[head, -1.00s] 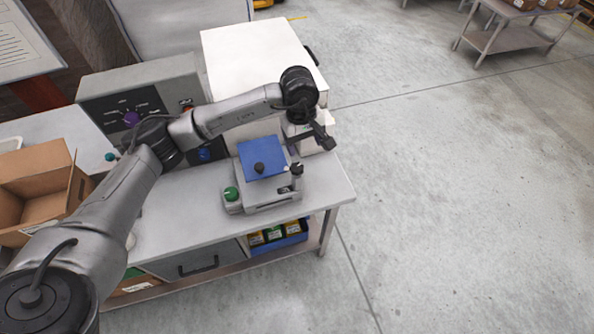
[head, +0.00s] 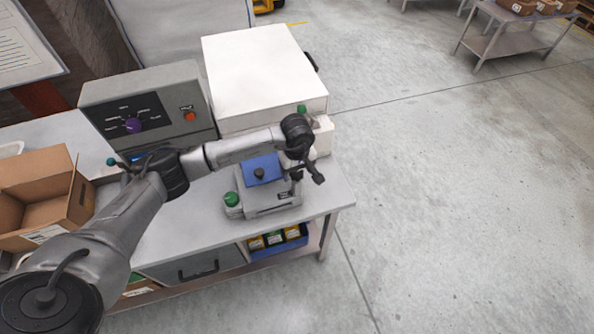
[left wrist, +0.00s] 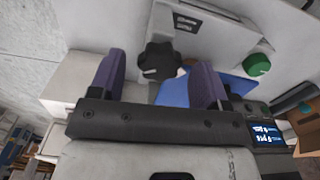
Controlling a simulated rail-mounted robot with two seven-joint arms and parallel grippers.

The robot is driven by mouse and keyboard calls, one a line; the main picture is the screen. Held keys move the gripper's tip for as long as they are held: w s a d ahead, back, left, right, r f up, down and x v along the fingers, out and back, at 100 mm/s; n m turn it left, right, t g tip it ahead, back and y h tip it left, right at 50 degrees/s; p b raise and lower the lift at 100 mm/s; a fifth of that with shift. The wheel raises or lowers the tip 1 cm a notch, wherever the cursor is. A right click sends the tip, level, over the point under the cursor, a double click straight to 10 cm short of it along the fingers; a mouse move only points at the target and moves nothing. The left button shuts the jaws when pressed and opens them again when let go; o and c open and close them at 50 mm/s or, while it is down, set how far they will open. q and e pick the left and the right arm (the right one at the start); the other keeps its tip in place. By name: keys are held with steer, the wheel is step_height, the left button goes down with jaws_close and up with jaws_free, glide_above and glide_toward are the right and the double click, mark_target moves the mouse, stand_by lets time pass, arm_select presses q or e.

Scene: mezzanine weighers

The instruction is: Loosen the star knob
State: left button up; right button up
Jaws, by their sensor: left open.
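The black star knob (left wrist: 158,61) shows in the left wrist view, lobed, with a pale mark on its near edge. It sits at the right side of the grey scale (head: 270,200) with a blue plate (head: 262,164); in the head view the knob (head: 296,175) is small and partly crowded by my gripper. My left gripper (left wrist: 159,68) is open, one purple finger on each side of the knob, with gaps to both. In the head view the gripper (head: 312,173) hangs at the scale's right side. Whether the fingers reach the knob's depth is unclear. My right gripper is not in view.
A green knob (head: 232,199) is on the scale's left corner. A white box-shaped unit (head: 260,70) and a grey control box (head: 150,95) stand behind. An open cardboard box (head: 45,190) is at the left. The bench's front right corner is clear.

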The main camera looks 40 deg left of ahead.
arm_select(q)
steer(key=shift+f, duration=0.55)
steer(key=c, duration=0.9)
